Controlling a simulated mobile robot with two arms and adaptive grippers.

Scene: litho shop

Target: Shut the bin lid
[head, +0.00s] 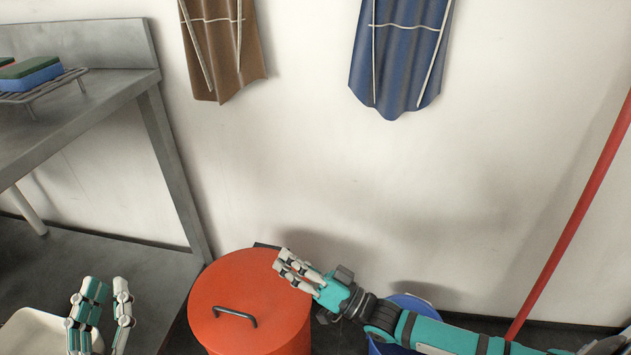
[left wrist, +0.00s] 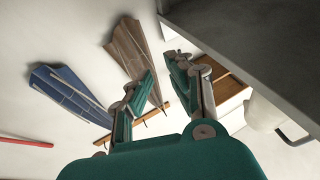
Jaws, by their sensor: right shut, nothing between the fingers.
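The red bin (head: 290,336) stands on the floor at the lower middle of the head view. Its round red lid (head: 240,280), with a dark bar handle (head: 234,314), lies flat over the top. No gap shows under the lid from here. My right gripper (head: 279,260) is shut and empty, with its fingertips over the lid's right back edge. I cannot tell whether they touch it. My left gripper (head: 108,285) is open and empty, left of the bin and apart from it. Its fingers also show spread in the left wrist view (left wrist: 160,66).
A blue bucket (head: 411,305) stands behind my right arm. A grey metal table (head: 110,85) with a rack (head: 45,88) is at the left. A white tub (head: 35,330) is below. A red pole (head: 580,210) leans at the right. Brown (head: 225,50) and blue (head: 400,60) aprons hang on the wall.

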